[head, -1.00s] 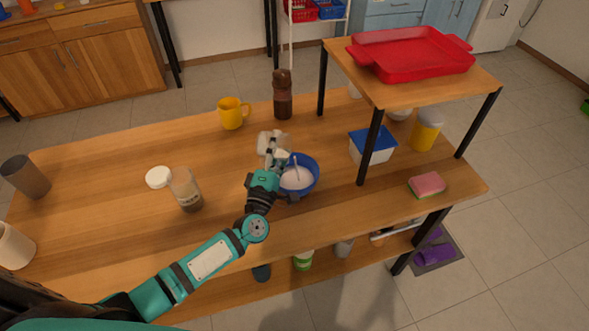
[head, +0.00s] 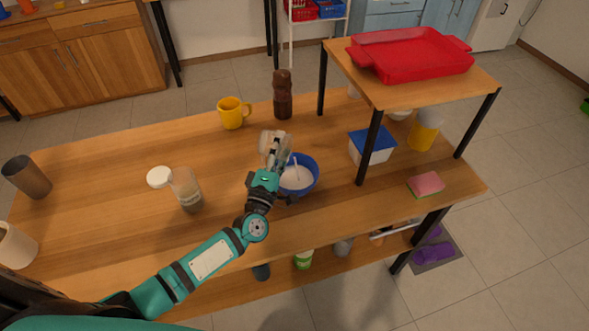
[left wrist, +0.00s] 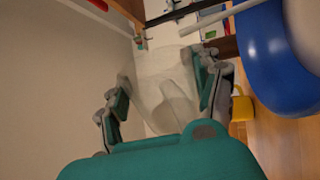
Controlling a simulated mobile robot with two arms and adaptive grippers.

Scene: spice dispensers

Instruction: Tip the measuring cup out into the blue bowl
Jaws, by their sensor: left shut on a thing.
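The measuring cup (head: 270,137) is pale and see-through. My left gripper (head: 270,160) is shut on it and holds it at the far left side of the blue bowl (head: 314,183). In the left wrist view the cup (left wrist: 165,85) sits between the two fingers of the gripper (left wrist: 165,95). Whether anything is left inside it is hard to tell. The blue bowl (left wrist: 262,55) shows at the right edge of that view. It holds something white, and a thin pale handle stands up in it. My right gripper is not in view.
A yellow mug (head: 231,114) and a dark brown grinder (head: 282,97) stand behind the cup. A jar (head: 187,190) and a white lid (head: 158,177) are to the left. A blue-lidded box (head: 370,147) and a raised shelf's leg (head: 371,145) are to the right.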

